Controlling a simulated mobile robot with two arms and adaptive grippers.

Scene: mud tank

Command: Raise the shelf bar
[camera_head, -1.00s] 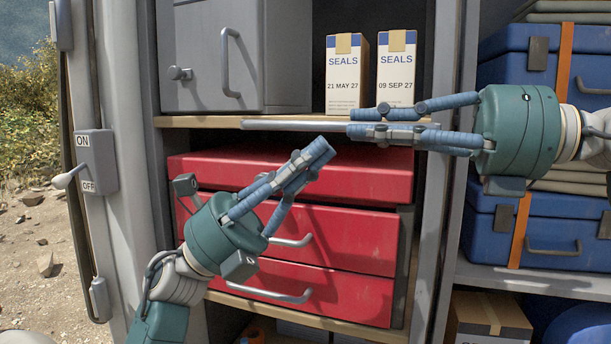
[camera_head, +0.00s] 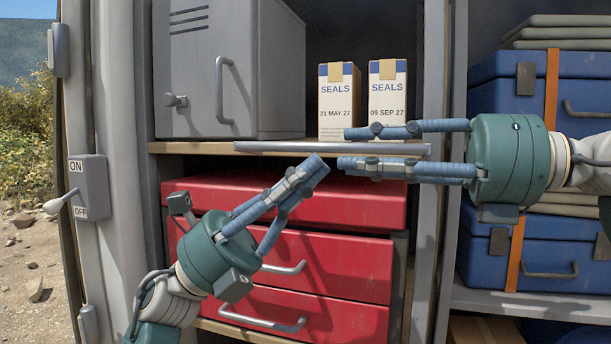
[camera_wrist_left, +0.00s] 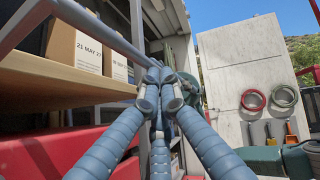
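The shelf bar (camera_head: 285,147) is a grey horizontal rod along the front edge of the wooden shelf (camera_head: 190,148). My right gripper (camera_head: 345,147) comes in from the right. It is open, with one finger above the bar and others below it; gaps show between. My left gripper (camera_head: 318,165) points up and right in front of the red drawers, its tips just below the bar. Its fingertips meet in the left wrist view (camera_wrist_left: 158,82), where the bar (camera_wrist_left: 105,36) runs toward them. I cannot tell whether they touch it.
Two SEALS boxes (camera_head: 337,102) (camera_head: 387,95) stand on the shelf behind the bar, beside a grey locker (camera_head: 275,70). Red drawers (camera_head: 330,260) sit below. Blue cases (camera_head: 500,95) (camera_head: 480,250) are at right. An ON/OFF switch (camera_head: 90,188) is on the left post.

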